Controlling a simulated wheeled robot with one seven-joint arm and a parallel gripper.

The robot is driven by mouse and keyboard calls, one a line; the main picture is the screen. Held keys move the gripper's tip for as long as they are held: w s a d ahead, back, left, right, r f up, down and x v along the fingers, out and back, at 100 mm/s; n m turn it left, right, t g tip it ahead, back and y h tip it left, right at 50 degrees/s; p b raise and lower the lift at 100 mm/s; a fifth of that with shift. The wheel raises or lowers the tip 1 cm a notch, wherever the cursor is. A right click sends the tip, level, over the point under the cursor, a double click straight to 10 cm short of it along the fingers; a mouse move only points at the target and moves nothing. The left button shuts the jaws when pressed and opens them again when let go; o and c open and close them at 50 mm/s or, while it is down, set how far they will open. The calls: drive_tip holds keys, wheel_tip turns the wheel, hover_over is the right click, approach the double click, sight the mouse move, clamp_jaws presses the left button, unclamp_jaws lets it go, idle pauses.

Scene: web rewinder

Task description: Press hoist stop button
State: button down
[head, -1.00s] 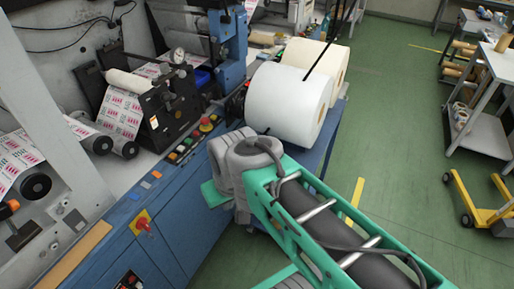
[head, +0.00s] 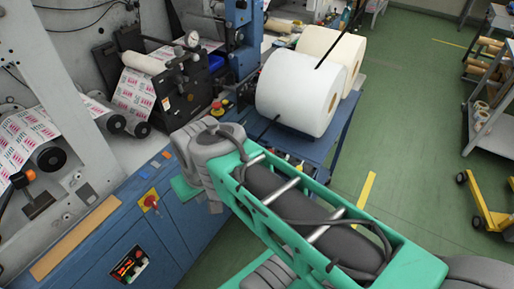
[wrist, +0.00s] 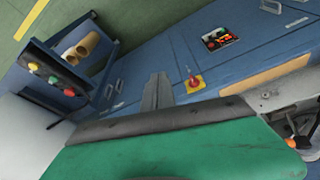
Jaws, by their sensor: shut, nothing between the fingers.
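My gripper (wrist: 158,78) shows in the wrist view as narrow grey fingers, shut and empty, in front of the blue cabinet face. In the head view its fingers are hidden behind my arm. A red mushroom button on a yellow base (head: 217,108) sits on the cabinet top, just beyond my wrist. A red rotary switch on a yellow plate (head: 150,200) is on the cabinet front, also in the wrist view (wrist: 194,83), right of my fingers. Several coloured buttons (wrist: 44,75) show at the left there. I cannot tell which control is the hoist stop.
The blue cabinet (head: 185,240) carries a panel with lit red marks (head: 130,265). A yellow pallet truck (head: 488,208) stands at the right. Green floor (head: 415,150) is clear between the rolls and the shelving.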

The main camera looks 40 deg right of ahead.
drive_tip(key=shift+w+d, duration=0.1)
drive_tip(key=shift+d, duration=0.1)
drive_tip(key=w+d+n+t+y+b, duration=0.1)
drive_tip(key=w+d, duration=0.4)
drive_tip(key=d, duration=0.4)
drive_tip(key=w+d+n+y+b, duration=0.1)
drive_tip(key=w+d+b, duration=0.1)
drive_tip(key=w+d, duration=0.45)
drive_tip(key=s+d+n+t, duration=0.1)
drive_tip(key=s+d, duration=0.2)
drive_tip(key=d, duration=0.6)
drive_tip(key=s+d+t+b, duration=0.1)
drive_tip(key=s+d, duration=0.3)
drive_tip(key=d, duration=0.5)
drive_tip(key=shift+f+n, duration=0.15)
drive_tip(key=shift+n, duration=0.25)
hover_over(273, 153)
drive_tip(key=f, duration=0.8)
drive_tip(key=shift+w+a+f, duration=0.15)
drive_tip(key=shift+w+a, duration=0.15)
drive_tip(key=shift+w, duration=0.1)
drive_tip(key=f, duration=0.2)
drive_tip(key=shift+s+d+f+p, duration=0.2)
drive_tip(key=shift+s+f+p, duration=0.1)
drive_tip(key=shift+f, duration=0.05)
drive_tip(key=shift+s+f, duration=0.1)
drive_tip(key=shift+f, duration=0.4)
